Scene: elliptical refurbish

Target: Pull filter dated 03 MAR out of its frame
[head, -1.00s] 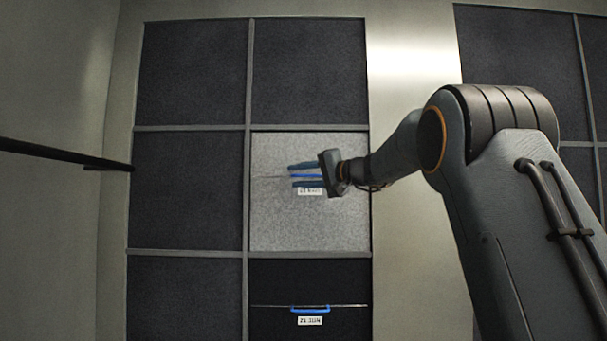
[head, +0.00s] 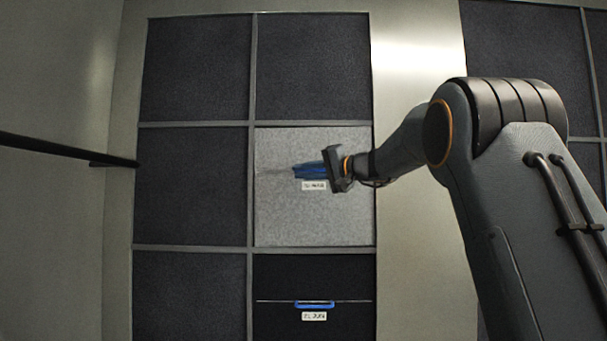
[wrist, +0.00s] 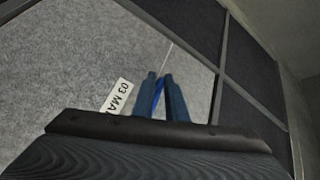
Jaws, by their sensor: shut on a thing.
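The light grey filter (head: 285,222) sits in the middle row of the frame, in the right column. It also fills the left of the wrist view (wrist: 60,60). Its white label (wrist: 117,97) reads "03 MA" in the wrist view, with the rest cut off by my gripper. My gripper (head: 297,172) is at the filter's front, just above the label. In the wrist view its two blue fingers (wrist: 163,80) are closed together on the blue handle (wrist: 158,92), which shows only as a strip between them.
A dark filter with a blue handle (head: 315,304) and its own label sits directly below. Other dark panels (head: 195,185) fill the surrounding frame cells. A dark bar (head: 60,147) juts in from the left. A bare metal strip (head: 425,230) lies right of the frame.

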